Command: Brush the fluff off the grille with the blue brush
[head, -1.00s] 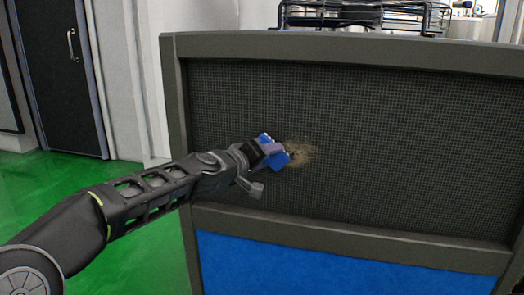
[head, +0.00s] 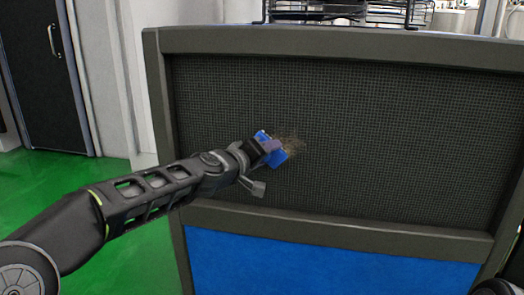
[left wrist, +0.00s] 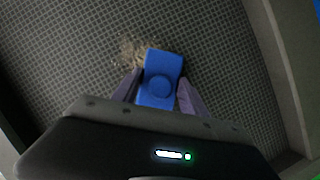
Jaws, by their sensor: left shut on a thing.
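The dark mesh grille (head: 400,130) fills the upper part of a grey-framed panel in front of me; it also shows in the left wrist view (left wrist: 60,70). A patch of tan fluff (head: 291,143) clings to it left of the middle, and shows in the left wrist view (left wrist: 129,51) just beyond the brush. My left gripper (head: 268,147) is shut on the blue brush (head: 277,158), which shows between the fingers in the left wrist view (left wrist: 160,72). The brush is at the fluff's edge and hides part of it. Whether its bristles touch the mesh is hidden.
A grey frame (head: 330,231) rims the grille, with a blue panel (head: 320,268) below. A black wire rack (head: 345,14) stands behind the top edge. A dark door (head: 45,70) is at the far left. Green floor (head: 130,255) lies open left of the panel.

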